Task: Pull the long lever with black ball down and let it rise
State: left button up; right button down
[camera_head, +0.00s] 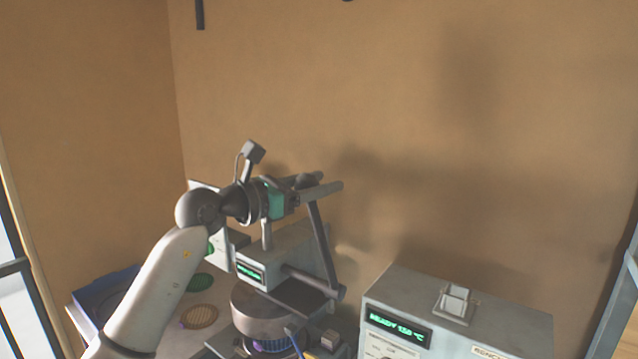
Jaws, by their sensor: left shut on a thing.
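The plate press has a grey head (285,250) with a small green display, above a dark round platen (268,308). Its long lever (322,245) stands nearly upright at the press's right side, leaning a little left toward its top. My left gripper (318,186) is at the top of the lever, with its fingers shut around the black ball (305,181). The ball is mostly hidden by the fingers. My right gripper is not in view.
A grey bench unit (458,310) with a green "READY" display stands to the right. Green (200,282) and tan (199,316) round pieces lie left of the press, near a blue tray (98,300).

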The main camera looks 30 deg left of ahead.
pick_arm(q)
grip_shut()
